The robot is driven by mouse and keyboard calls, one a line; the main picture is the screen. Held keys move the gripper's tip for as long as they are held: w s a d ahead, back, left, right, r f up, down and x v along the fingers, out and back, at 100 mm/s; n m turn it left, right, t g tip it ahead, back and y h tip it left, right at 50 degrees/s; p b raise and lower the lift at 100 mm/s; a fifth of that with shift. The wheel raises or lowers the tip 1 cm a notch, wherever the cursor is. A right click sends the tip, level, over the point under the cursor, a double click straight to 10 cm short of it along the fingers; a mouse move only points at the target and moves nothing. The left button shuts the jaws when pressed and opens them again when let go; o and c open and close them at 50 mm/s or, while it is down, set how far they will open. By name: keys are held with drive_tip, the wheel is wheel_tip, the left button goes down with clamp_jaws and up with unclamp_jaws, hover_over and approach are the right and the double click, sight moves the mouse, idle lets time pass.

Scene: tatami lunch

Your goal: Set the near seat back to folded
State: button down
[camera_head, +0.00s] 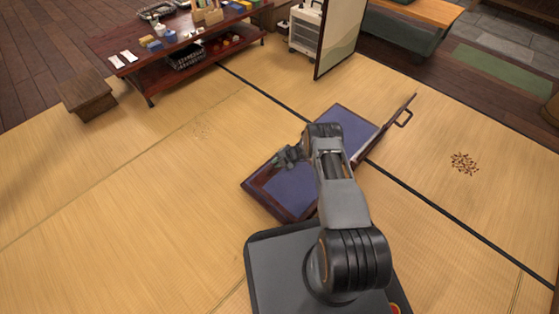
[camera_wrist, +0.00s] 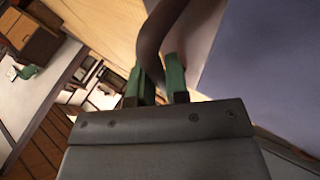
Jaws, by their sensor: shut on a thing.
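The near seat (camera_head: 288,190) is a low dark-wood frame with a blue panel on the tatami, partly hidden behind my arm. My gripper (camera_head: 283,159) is low at its upper left edge. In the wrist view, the green fingers (camera_wrist: 160,85) are shut on a curved brown bar (camera_wrist: 151,45), which looks like the seat-back handle. A blue surface (camera_wrist: 265,65) fills the right of that view. My arm hides the join of the near seat, so I cannot tell its back's exact angle.
Beyond my arm lies another blue panel (camera_head: 345,125), with an upright wooden board (camera_head: 387,132) bearing a dark handle (camera_head: 404,118) on its right. A low table (camera_head: 185,55), a wooden stool (camera_head: 87,95) and a standing screen (camera_head: 340,38) are farther back. Tatami at left is clear.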

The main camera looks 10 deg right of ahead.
drive_tip(key=shift+w+a+f, duration=0.15)
drive_tip(key=shift+w+f, duration=0.05)
drive_tip(key=shift+f, duration=0.5)
drive_tip(key=shift+f+g+h, duration=0.1)
drive_tip(key=shift+g+h, duration=0.2)
drive_tip(key=c, duration=1.2)
unclamp_jaws()
drive_tip(key=shift+o, duration=0.4)
drive_tip(key=shift+s+f, duration=0.1)
drive_tip(key=shift+s, duration=0.05)
drive_tip(key=p+v, duration=0.6)
drive_tip(key=v, duration=0.8)
drive_tip(key=shift+w+r, duration=0.2)
drive_tip(key=shift+w, duration=0.1)
